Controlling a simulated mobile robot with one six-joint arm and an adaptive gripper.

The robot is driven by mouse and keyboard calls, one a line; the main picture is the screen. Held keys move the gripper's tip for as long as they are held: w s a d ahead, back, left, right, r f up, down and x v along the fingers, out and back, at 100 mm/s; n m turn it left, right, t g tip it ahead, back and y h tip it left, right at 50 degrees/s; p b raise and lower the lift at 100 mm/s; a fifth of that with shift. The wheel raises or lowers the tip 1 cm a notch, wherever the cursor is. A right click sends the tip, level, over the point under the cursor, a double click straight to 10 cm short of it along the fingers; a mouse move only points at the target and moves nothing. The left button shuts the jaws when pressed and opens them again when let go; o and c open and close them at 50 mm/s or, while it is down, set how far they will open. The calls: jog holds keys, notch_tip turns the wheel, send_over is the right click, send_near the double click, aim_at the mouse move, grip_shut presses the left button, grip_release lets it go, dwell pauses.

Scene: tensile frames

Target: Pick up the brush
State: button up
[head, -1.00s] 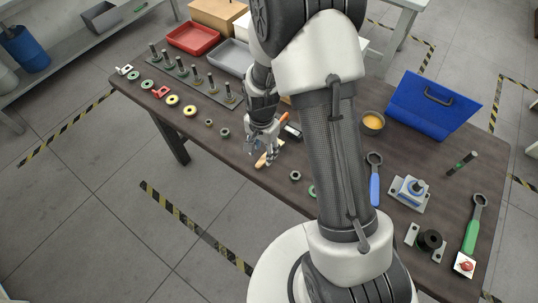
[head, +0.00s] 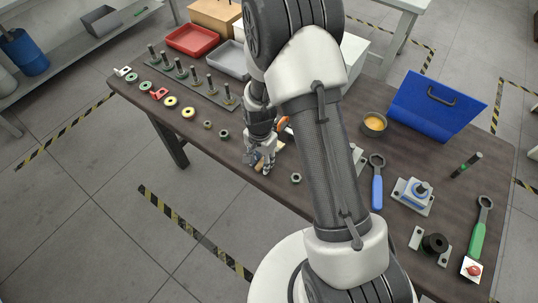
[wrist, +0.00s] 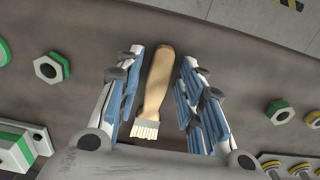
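The brush (wrist: 156,88) lies on the dark table, with a tan wooden handle and pale bristles toward the bottom of the wrist view. My gripper (wrist: 160,62) is open, with one blue-padded finger on each side of the brush. In the head view my gripper (head: 262,161) is low over the table's front edge and hides most of the brush.
A metal nut (wrist: 50,67) and a green-and-white part (wrist: 18,146) lie left of the brush in the wrist view. Another nut (wrist: 279,112) lies to the right. In the head view a blue wrench (head: 377,182) and a bowl (head: 373,124) are right of my arm.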

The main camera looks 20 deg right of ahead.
jog(key=c, duration=0.7)
